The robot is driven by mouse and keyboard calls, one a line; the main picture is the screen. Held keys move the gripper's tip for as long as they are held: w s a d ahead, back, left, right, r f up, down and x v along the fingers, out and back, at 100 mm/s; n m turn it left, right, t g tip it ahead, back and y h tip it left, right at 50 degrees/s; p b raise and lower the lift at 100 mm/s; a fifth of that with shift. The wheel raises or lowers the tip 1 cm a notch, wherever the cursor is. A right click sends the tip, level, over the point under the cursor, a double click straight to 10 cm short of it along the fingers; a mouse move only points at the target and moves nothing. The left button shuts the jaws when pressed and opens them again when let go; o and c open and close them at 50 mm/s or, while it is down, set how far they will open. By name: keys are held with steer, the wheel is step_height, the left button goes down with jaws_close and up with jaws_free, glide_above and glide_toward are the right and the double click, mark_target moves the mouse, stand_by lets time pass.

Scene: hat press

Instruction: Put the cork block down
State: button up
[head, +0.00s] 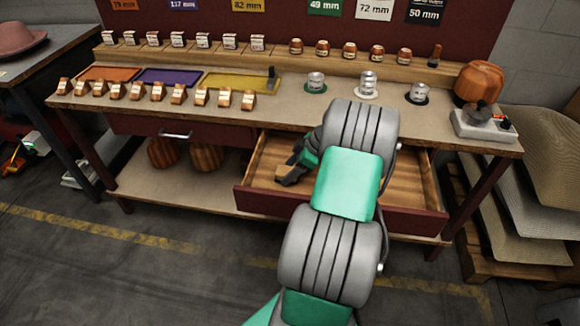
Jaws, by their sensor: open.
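A small tan block (284,171), which looks like the cork block, is at the open drawer (405,172), low in its left part. My gripper (287,181) is right at the block, with dark fingers beside it. The jaws are open. I cannot tell whether the fingers touch the block, or whether it rests fully on the drawer floor. My green and grey arm hides the middle of the drawer.
The workbench (290,115) carries rows of small wooden blocks, coloured mats (173,77) and metal weights (368,80). A grey device (484,124) stands at its right end. A shut drawer (190,138) is left of the open one. Stacked sheets (530,190) stand at right.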

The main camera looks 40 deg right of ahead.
steer(key=p+v, duration=0.1)
steer(key=v, duration=1.1)
step_height(320, 180, up, 2)
steer(key=m+g, duration=0.1)
glide_above(282, 176)
steer(key=a+r+m+g+h, duration=0.1)
steer(key=a+r+m, duration=0.1)
steer(key=a, duration=1.3)
steer(key=s+a+f+m+g+h, duration=0.1)
steer(key=s+a+f+m+h, duration=0.1)
steer(key=s+a, duration=0.9)
steer(key=shift+s+a+m+h, duration=0.3)
steer(key=shift+a+m+h, duration=0.2)
steer(key=shift+a+m, duration=0.5)
steer(key=shift+d, duration=0.25)
